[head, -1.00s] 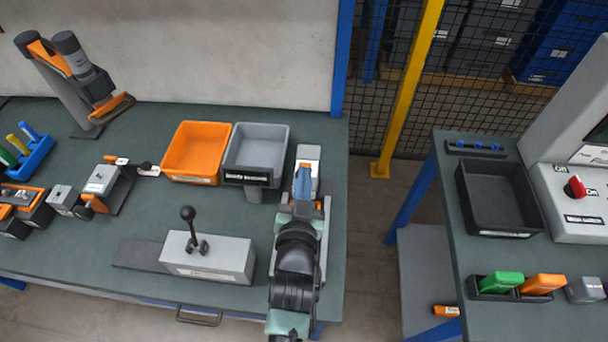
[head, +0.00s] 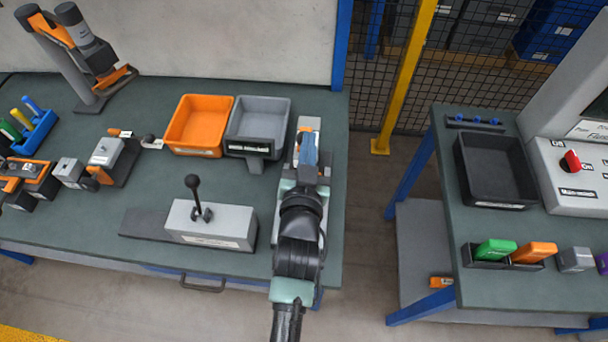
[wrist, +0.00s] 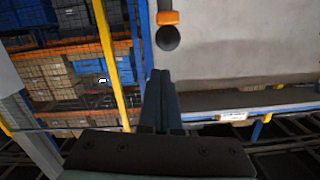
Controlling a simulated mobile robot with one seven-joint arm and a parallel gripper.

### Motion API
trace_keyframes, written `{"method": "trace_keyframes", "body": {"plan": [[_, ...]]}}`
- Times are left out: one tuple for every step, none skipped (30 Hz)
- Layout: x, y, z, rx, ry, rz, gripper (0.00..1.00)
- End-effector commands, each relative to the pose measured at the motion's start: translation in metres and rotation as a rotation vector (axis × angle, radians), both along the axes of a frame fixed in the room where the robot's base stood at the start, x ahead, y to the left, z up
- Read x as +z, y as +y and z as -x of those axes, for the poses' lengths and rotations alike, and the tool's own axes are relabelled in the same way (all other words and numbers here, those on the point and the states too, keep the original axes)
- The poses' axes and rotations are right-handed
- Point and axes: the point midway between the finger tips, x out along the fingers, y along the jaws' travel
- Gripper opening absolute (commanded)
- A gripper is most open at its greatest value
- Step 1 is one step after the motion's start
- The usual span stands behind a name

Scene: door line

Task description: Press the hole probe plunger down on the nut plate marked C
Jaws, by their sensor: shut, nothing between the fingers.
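My gripper (head: 308,138) is over a light grey fixture (head: 309,123) at the right end of the left bench in the head view. My arm hides most of that fixture. In the wrist view my gripper (wrist: 160,74) is shut and empty, its two fingers side by side. An orange block with a dark round knob (wrist: 168,33) shows just beyond the fingertips in the wrist view, apart from them. I cannot tell whether it is the hole probe plunger. No mark C is readable, so I cannot identify the nut plate.
An orange bin (head: 198,124) and a grey bin (head: 257,127) stand left of my gripper. A grey block with a black lever (head: 211,222) sits nearer the front. A second bench with a black tray (head: 494,168) stands right, across a floor gap.

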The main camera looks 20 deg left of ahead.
Motion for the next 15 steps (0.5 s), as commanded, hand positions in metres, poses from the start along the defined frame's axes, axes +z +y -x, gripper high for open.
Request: {"method": "trace_keyframes", "body": {"plan": [[-0.008,-0.002,0.012,0.001,0.008,-0.001,0.00],[-0.007,-0.004,0.017,0.002,0.006,0.000,0.00],[-0.005,-0.006,0.024,0.003,0.005,-0.001,0.00],[-0.004,-0.007,0.029,0.002,0.004,-0.001,0.00],[-0.004,-0.009,0.034,0.002,0.005,-0.001,0.00],[-0.002,-0.012,0.041,0.001,0.003,0.000,0.00],[-0.001,-0.013,0.046,0.001,0.002,-0.001,0.00],[0.000,-0.015,0.051,0.002,0.002,-0.002,0.00],[0.001,-0.016,0.057,0.002,0.002,-0.001,0.00],[0.002,-0.018,0.062,0.002,0.002,-0.001,0.00],[0.003,-0.019,0.065,0.002,0.001,0.000,0.00],[0.004,-0.021,0.070,0.002,0.002,-0.001,0.00],[0.005,-0.022,0.072,0.002,0.001,-0.001,0.00],[0.005,-0.022,0.075,0.002,0.001,-0.001,0.00],[0.007,-0.023,0.078,0.002,0.000,-0.001,0.00]]}}
